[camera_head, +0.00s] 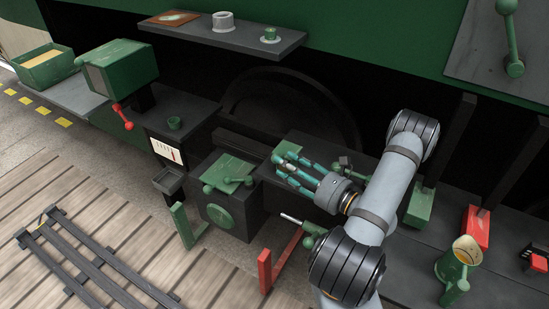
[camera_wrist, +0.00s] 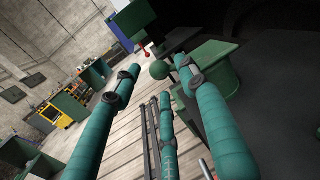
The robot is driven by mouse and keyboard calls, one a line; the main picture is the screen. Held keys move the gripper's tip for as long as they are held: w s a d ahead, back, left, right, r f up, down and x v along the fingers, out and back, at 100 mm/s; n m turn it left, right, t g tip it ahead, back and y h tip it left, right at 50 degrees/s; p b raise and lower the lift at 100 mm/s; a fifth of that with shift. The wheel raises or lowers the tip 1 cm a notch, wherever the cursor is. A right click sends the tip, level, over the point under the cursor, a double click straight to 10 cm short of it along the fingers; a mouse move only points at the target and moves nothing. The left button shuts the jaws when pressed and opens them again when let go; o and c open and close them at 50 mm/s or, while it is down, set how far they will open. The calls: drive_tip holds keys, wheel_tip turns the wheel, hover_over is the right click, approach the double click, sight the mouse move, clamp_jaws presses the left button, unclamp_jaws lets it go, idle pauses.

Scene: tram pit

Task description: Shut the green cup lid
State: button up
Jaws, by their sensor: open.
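A green plate-like lid (camera_head: 231,168) with round green knobs lies on top of a dark box with a round green front. In the wrist view a green ball knob (camera_wrist: 159,69) shows beyond my fingertips, beside a green flat-topped part (camera_wrist: 208,58). A green cup (camera_head: 455,266) with a pale inside and a ball-ended handle stands at the lower right, apart from my gripper. I cannot tell for certain which part is the cup lid. My gripper (camera_head: 291,170) has its green fingers spread, empty, just right of the plate-like lid.
A red bracket (camera_head: 279,262) and a green bracket (camera_head: 187,226) stand before the dark box. A shelf (camera_head: 222,36) with small parts hangs above. The plank floor at lower left holds dark rails (camera_head: 85,262).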

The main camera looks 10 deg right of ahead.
sight(284, 150)
drive_tip(key=shift+x, duration=2.2)
drive_tip(key=shift+c, duration=0.3)
clamp_jaws()
